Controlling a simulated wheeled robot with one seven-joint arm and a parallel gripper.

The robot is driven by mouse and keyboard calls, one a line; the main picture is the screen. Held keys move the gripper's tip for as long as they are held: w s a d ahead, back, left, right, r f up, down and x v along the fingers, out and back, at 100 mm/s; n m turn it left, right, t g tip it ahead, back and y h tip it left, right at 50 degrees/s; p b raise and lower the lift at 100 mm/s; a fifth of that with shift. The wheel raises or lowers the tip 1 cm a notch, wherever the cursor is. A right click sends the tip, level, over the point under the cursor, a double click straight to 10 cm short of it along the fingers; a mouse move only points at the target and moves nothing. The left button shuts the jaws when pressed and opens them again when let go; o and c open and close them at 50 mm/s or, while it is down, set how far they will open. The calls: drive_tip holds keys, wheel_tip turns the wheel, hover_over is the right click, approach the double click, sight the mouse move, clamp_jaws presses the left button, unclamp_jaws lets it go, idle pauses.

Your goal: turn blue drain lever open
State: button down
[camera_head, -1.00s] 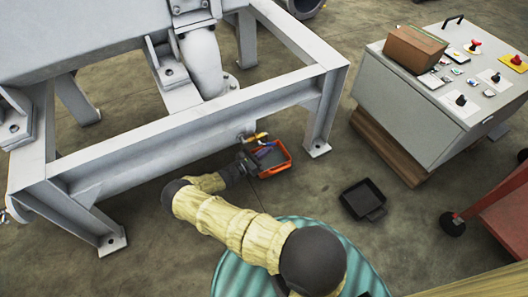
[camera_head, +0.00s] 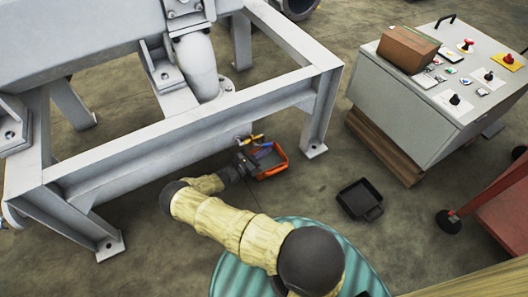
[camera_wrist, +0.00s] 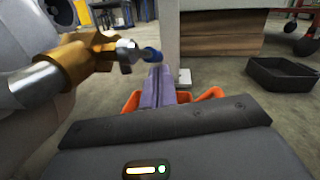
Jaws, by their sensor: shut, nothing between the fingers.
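The drain valve shows in the wrist view as a brass body (camera_wrist: 82,58) on a metal pipe at the left, with a silver stem pointing right. The blue drain lever (camera_wrist: 152,54) shows only as a small blue end at the tip of that stem; its angle is hard to tell. In the head view the brass valve (camera_head: 252,138) sits low by the frame's front beam. My gripper (camera_wrist: 157,76) is shut and empty, its bluish-purple fingers together just below and close to the blue end. Contact cannot be told. It is small in the head view (camera_head: 264,154).
An orange bin (camera_head: 285,161) stands on the floor under the valve and my fingers. The grey steel frame (camera_head: 180,140) is close behind and left. A black tray (camera_head: 360,199) and a control cabinet (camera_head: 410,105) are at the right, with clear floor between.

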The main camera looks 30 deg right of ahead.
drive_tip(key=f+b, duration=0.1)
drive_tip(key=a+f+b, duration=0.1)
drive_tip(key=f, duration=0.1)
drive_tip(key=f+b, duration=0.1)
drive_tip(key=shift+s+a+f+b, duration=0.2)
drive_tip(key=shift+s+a+b, duration=0.1)
drive_tip(key=shift+s, duration=0.05)
drive_tip(key=a+f+b, duration=0.1)
drive_tip(key=a, duration=0.1)
drive_tip(key=s+a+f+b, duration=0.1)
drive_tip(key=a, duration=0.2)
drive_tip(key=a+f+b, duration=0.1)
drive_tip(key=a, duration=0.2)
drive_tip(key=shift+s, duration=0.3)
drive_tip(key=shift+s+a+b, duration=0.1)
drive_tip(key=shift+a+b, duration=0.2)
drive_tip(key=shift+a, duration=0.15)
